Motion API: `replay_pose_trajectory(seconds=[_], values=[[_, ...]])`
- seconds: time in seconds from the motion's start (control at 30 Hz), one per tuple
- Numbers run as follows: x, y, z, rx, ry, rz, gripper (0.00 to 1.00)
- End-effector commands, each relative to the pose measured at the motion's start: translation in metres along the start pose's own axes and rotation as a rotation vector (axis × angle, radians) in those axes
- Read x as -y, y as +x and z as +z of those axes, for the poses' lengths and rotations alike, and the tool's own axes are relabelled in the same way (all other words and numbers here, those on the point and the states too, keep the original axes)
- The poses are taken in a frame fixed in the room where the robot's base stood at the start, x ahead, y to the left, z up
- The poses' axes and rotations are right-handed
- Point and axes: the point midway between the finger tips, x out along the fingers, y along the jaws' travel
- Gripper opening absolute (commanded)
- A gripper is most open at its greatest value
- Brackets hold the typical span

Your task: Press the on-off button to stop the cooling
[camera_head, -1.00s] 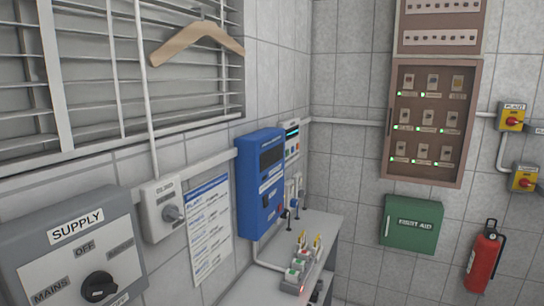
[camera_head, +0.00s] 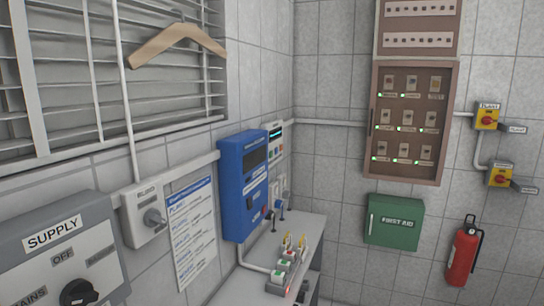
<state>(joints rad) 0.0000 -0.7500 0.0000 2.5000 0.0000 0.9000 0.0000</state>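I cannot tell which control is the on-off button for the cooling, as labels are too small to read. A white control panel (camera_head: 276,145) with a lit display and small coloured buttons hangs on the left wall, partly hidden by a blue wall box (camera_head: 233,180). The blue box has a dark screen and a dark switch on its front. My gripper is not in view.
A grey bench (camera_head: 302,233) below the blue box carries a block with several switches (camera_head: 287,269). A grey supply switch box (camera_head: 62,258) is at lower left. A breaker cabinet (camera_head: 409,120), first aid box (camera_head: 393,222) and fire extinguisher (camera_head: 463,255) line the far wall.

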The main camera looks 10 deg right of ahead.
Motion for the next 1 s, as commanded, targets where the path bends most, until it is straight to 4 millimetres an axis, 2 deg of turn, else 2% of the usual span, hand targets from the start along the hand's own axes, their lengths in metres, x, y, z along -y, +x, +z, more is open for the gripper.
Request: replay_pose_trajectory(seconds=[0.4,1.0], values=[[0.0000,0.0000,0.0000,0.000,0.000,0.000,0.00],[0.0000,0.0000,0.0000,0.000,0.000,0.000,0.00]])
